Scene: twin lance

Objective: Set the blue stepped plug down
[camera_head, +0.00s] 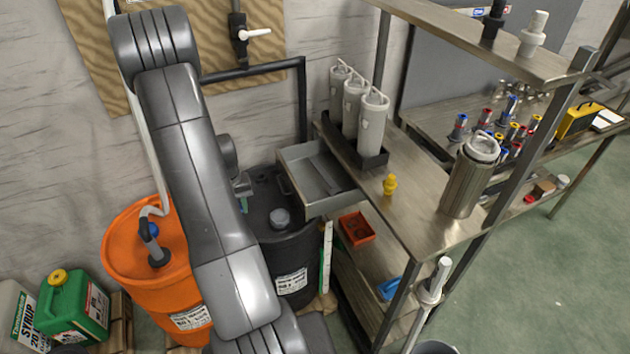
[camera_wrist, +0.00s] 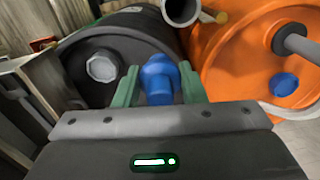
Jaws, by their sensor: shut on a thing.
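The blue stepped plug (camera_wrist: 159,82) is between the green fingers of my gripper (camera_wrist: 159,76) in the wrist view. My gripper is shut on it, with a finger at each side. Behind the plug is the top of the black drum (camera_wrist: 138,30), with a pale cap (camera_wrist: 103,67) to the left. I cannot tell how far the plug is above the drum. In the head view, my arm hides most of my gripper and the plug; the black drum (camera_head: 303,250) shows right of the arm.
An orange drum (camera_head: 125,245) with a lance in it stands left of the black drum. A grey metal tray (camera_head: 315,203) juts out from the shelving near the black drum. A yellow plug (camera_head: 390,184) stands on the steel shelf (camera_head: 425,220), which has bare room around it.

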